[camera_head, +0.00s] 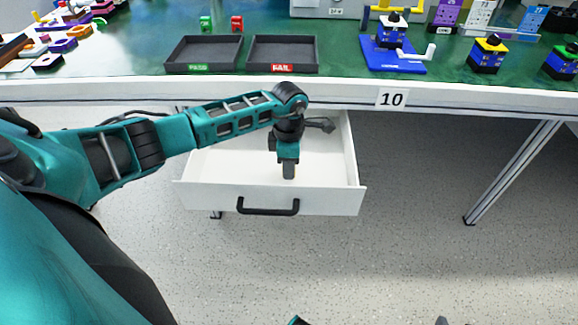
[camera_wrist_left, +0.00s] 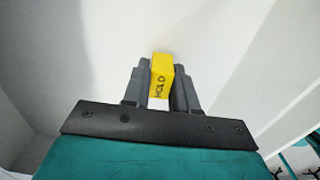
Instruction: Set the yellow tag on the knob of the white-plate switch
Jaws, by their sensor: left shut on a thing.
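My left gripper (camera_head: 288,172) points down inside the open white drawer under the table. In the left wrist view its two grey fingers (camera_wrist_left: 162,85) are shut on a yellow tag (camera_wrist_left: 161,72) marked HOLD, with a white lower part. The tag cannot be made out in the head view. The white-plate switch (camera_head: 391,33) stands on the table, up and to the right of the gripper. It is a blue block with a white top plate and a dark knob, seated in a blue fixture (camera_head: 390,62).
The drawer (camera_head: 215,200) has a black handle (camera_head: 267,206). Two dark trays stand above it, marked PASS (camera_head: 203,53) and FAIL (camera_head: 283,53). The fixture has a white lever (camera_head: 430,52) at its right. A yellow-plate switch (camera_head: 488,53) and a green-plate switch (camera_head: 563,60) stand further right.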

